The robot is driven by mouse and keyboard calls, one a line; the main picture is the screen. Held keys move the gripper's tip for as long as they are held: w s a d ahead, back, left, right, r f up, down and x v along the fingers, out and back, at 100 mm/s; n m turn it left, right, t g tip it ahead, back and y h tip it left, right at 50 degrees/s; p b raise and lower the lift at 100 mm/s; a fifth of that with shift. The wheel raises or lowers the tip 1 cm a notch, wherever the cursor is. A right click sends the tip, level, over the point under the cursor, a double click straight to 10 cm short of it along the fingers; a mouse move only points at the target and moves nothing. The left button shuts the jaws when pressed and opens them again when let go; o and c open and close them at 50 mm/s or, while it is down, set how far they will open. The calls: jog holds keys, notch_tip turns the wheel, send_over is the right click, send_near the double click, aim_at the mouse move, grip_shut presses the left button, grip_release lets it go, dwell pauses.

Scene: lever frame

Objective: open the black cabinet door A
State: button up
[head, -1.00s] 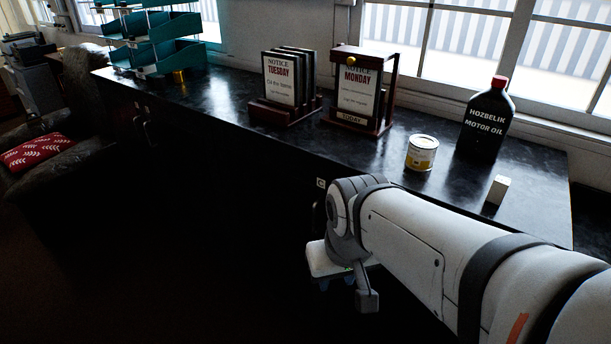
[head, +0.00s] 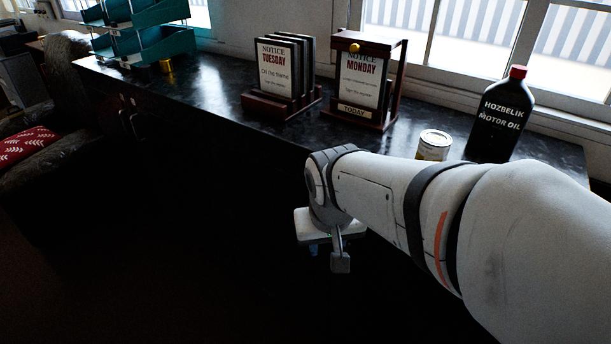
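The black cabinet (head: 215,190) runs under the dark worktop, its front very dark. Two door handles (head: 130,122) show close together at its left part. No letter A can be read, so I cannot tell which door is A. My gripper (head: 316,250) hangs at the end of my white arm, in front of the cabinet's middle and well to the right of those handles. My arm covers the right part of the cabinet front.
On the worktop (head: 215,108) stand a teal tray rack (head: 150,45), a Tuesday notice stand (head: 280,75), a Monday notice frame (head: 362,85), a paint can (head: 433,146) and a motor oil bottle (head: 500,115). An armchair with a red cushion (head: 22,147) is at the left edge.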

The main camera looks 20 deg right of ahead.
jog(key=w+d+f+m+h+b, duration=0.25)
jog(key=w+d+f+m, duration=0.35)
jog(key=w+d+f, duration=0.7)
jog(key=b, duration=0.2)
send_over(345, 249)
jog(key=shift+m+t+y, duration=0.25)
jog(key=shift+m+t, duration=0.05)
jog(key=f, duration=0.6)
jog(key=shift+w+d, duration=0.1)
jog(key=shift+w, duration=0.25)
grip_shut()
jog(key=shift+d+r, duration=0.1)
jog(key=shift+s, duration=0.1)
